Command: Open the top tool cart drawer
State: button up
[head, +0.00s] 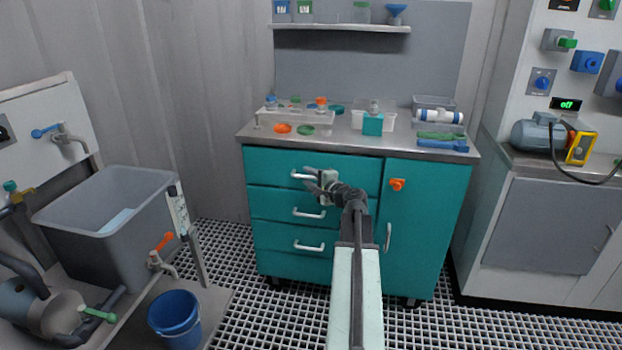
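The teal tool cart (425,220) stands in the middle with a stack of three drawers on its left side. The top drawer (268,166) looks closed, flush with the cart front. Its white bar handle (299,175) shows just left of my gripper. My gripper (310,178) is at the right end of this handle, with its fingers apart, one higher and one lower. Whether the fingers touch the handle cannot be told. The gripper hides the handle's right end.
Lower drawers have handles (309,214). A door with an orange latch (397,184) is at right. A grey tank (110,235) and blue bucket (175,318) stand left. The grated floor before the cart is clear.

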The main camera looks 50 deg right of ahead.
grip_shut()
dwell(1.2)
